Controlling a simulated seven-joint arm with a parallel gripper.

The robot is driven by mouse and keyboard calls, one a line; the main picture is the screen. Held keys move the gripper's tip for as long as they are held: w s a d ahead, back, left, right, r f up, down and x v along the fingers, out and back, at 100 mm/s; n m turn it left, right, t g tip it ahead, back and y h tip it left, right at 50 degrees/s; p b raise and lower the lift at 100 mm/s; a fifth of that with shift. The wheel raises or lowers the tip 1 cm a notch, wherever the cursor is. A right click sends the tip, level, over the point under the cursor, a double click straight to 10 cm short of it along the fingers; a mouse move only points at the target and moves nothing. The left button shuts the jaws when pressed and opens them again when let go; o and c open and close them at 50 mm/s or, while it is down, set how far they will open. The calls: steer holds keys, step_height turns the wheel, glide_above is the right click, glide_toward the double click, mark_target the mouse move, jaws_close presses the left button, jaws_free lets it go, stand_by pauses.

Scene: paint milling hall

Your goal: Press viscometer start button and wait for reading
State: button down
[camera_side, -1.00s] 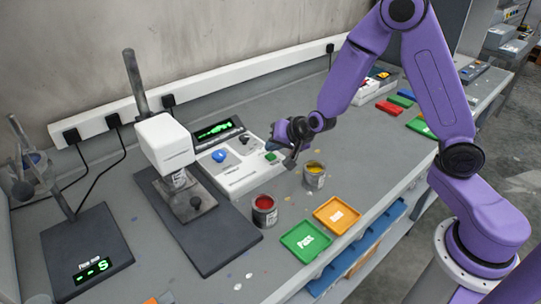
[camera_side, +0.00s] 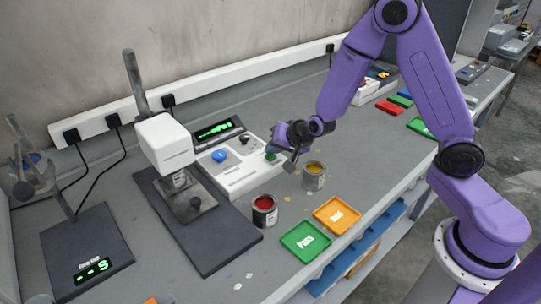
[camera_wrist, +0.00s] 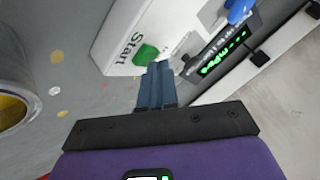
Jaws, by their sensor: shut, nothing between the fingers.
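The viscometer (camera_side: 165,145) has a white head over a dark base plate. Beside it is a white control box (camera_side: 240,175) with a blue knob (camera_side: 219,156), a dark knob and a green start button (camera_side: 271,157). In the wrist view the green button (camera_wrist: 146,54) sits next to the word "Start". My gripper (camera_side: 271,149) is shut and empty, with its tips right at the button; the wrist view shows the tips (camera_wrist: 156,68) partly overlapping it. I cannot tell whether they touch it. The display (camera_side: 215,130) shows green dashes in the wrist view (camera_wrist: 224,52).
A tin of yellow paint (camera_side: 314,176) stands close to my gripper, and a tin of red paint (camera_side: 264,211) stands nearer the front. Green (camera_side: 305,241) and orange (camera_side: 337,215) trays lie by the bench edge. A flow cup stand (camera_side: 88,245) is at left.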

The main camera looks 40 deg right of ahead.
mark_target(274, 157)
steer(key=shift+f, duration=0.25)
steer(key=shift+r, duration=0.1)
stand_by(0.5)
steer(key=shift+r, duration=0.8)
steer(key=shift+r, duration=2.5)
